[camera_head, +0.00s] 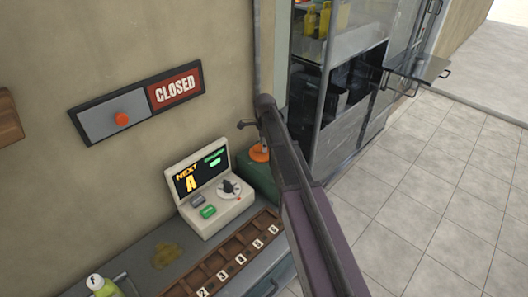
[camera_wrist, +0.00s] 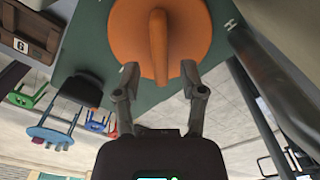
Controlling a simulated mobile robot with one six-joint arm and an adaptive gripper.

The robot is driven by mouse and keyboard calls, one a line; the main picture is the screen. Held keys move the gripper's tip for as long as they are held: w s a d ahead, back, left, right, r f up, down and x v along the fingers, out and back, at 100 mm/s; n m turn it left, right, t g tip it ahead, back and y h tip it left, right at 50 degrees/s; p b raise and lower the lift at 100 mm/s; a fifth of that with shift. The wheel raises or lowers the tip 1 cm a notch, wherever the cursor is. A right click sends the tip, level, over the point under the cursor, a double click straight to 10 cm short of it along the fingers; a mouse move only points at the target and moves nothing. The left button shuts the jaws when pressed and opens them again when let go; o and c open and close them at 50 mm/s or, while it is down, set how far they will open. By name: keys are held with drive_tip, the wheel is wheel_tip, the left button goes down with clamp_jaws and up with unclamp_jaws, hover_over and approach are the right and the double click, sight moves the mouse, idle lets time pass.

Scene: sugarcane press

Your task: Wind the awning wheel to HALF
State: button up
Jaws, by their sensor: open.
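The awning wheel is an orange disc (camera_wrist: 190,28) with a raised orange grip bar across it, mounted on a green box. In the head view the orange wheel (camera_head: 259,153) is small and partly hidden by my arm. My gripper (camera_wrist: 160,70) is open, with one fingertip on each side of the grip bar and a visible gap on both sides. Whether the fingertips reach down to the disc I cannot tell. A white letter H (camera_wrist: 230,22) is marked on the green box near the wheel; other marks are hidden. My gripper also shows in the head view (camera_head: 246,124).
A white console (camera_head: 215,190) with a lit screen and dial stands left of the green box (camera_head: 262,178). A brown numbered tray (camera_head: 225,258) lies in front. A CLOSED slider sign (camera_head: 138,104) is on the wall. Tiled floor is open at right.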

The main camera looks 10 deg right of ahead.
drive_tip(key=shift+f+b, duration=0.45)
drive_tip(key=shift+f, duration=0.25)
drive_tip(key=shift+c, duration=0.2)
clamp_jaws()
